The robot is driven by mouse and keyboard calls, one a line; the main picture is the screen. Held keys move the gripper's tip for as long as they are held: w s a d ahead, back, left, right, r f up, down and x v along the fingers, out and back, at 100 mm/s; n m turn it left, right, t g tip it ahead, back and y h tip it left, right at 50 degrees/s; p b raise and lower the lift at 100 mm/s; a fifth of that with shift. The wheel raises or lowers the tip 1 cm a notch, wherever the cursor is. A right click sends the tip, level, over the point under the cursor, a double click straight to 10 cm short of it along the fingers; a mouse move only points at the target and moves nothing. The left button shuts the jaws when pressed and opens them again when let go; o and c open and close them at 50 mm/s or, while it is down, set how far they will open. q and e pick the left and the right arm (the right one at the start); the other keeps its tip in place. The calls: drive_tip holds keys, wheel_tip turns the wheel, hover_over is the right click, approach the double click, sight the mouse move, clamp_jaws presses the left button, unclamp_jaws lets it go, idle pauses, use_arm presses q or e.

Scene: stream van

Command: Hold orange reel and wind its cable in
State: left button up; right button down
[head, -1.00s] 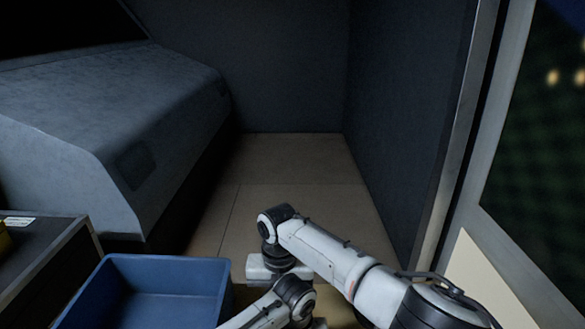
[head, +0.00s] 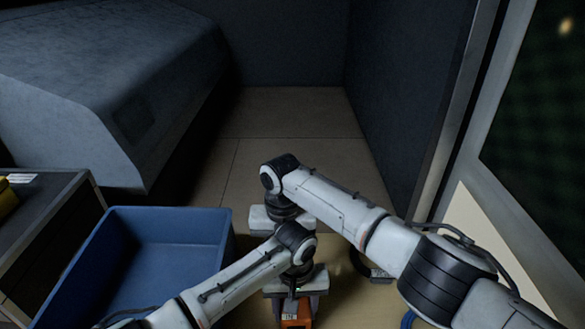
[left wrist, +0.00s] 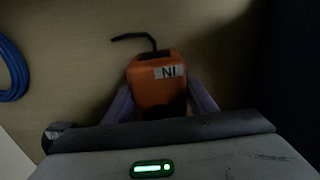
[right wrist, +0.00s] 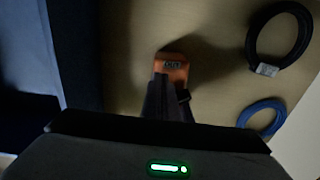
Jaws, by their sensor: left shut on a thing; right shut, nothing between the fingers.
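The orange reel (head: 297,312) shows at the bottom of the head view, below my left gripper (head: 297,296). In the left wrist view the reel (left wrist: 155,78) sits between the two fingers, which are shut on it. It bears a white label, and a short bent black cable end (left wrist: 135,37) sticks out of it. My right gripper (right wrist: 168,95) is shut and empty, its fingertips close by the reel (right wrist: 172,68) in the right wrist view. I cannot tell whether they touch it. In the head view the right fingers are hidden.
A blue crate (head: 225,222) stands left of the arms, beside a dark case (head: 55,235). A black cable coil (right wrist: 250,42) and a blue cable coil (right wrist: 262,106) lie on the tan surface (right wrist: 215,90) near the reel. A wall and window frame bound the right side.

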drive_tip(key=shift+s, duration=0.15)
drive_tip(key=shift+d+f, duration=0.15)
drive_tip(key=shift+d, duration=1)
drive_tip(key=shift+d, duration=0.7)
drive_tip(key=shift+s+d, duration=0.1)
drive_tip(key=shift+d, duration=0.15)
drive_tip(key=shift+w+d, duration=0.1)
drive_tip(key=shift+w, duration=0.2)
drive_tip(key=shift+w+r, duration=0.15)
drive_tip(key=shift+r, duration=0.15)
drive_tip(key=shift+w+r, duration=0.1)
drive_tip(key=shift+r, duration=2.75)
